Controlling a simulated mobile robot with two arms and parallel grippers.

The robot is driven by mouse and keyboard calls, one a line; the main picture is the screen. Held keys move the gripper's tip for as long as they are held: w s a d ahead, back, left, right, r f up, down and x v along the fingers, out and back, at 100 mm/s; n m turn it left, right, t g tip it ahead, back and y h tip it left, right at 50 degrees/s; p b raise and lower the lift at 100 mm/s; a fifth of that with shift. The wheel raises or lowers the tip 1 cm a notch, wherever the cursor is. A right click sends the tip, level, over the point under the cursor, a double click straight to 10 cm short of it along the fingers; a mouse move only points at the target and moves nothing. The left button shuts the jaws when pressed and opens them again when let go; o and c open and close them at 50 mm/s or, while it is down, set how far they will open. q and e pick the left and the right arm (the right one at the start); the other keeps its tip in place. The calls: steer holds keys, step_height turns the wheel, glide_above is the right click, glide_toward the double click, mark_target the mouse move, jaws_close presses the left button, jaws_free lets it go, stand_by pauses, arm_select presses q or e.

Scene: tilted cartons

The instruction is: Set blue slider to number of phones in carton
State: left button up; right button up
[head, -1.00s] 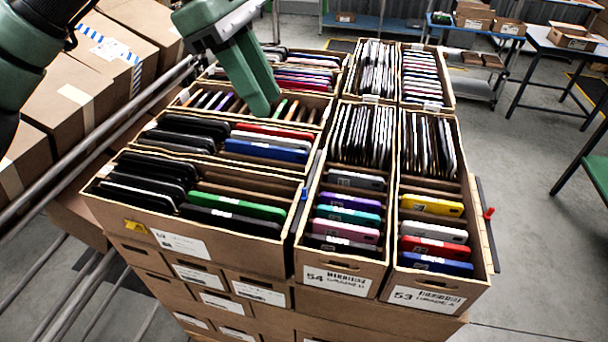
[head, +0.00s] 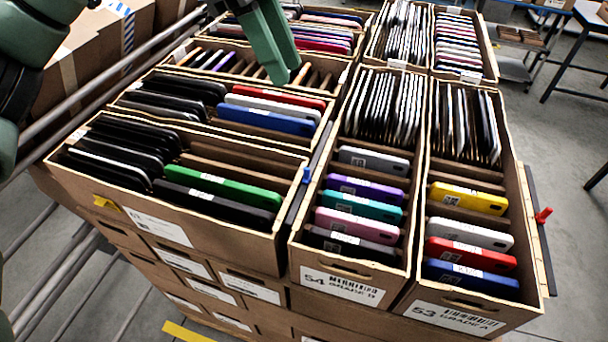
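The blue slider (head: 307,176) is a small knob on a dark upright strip (head: 299,197) between the front left carton (head: 215,232) and carton 54 (head: 345,279). The front left carton holds several black phones (head: 118,152), a green phone (head: 224,186) and a dark phone (head: 216,206). Carton 54 holds grey, purple, teal, pink and black phones in front, with a dense row behind. My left gripper (head: 284,77) hangs over the cartons behind the blue slider, apart from it. Its fingers overlap in view, hiding any gap. My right gripper is out of view.
Carton 53 (head: 462,318), right of carton 54, holds yellow, white, red and blue phones. A red slider (head: 543,215) sits on a strip at its right side. Metal rails (head: 110,82) run along the left. Grey floor is open at the right.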

arm_select(q)
steer(key=b, duration=1.1)
glide_toward(305, 168)
steer(key=f, duration=0.1)
steer(key=p+x, duration=0.1)
steer(key=x, duration=0.7)
steer(key=shift+d, duration=0.2)
jaws_close()
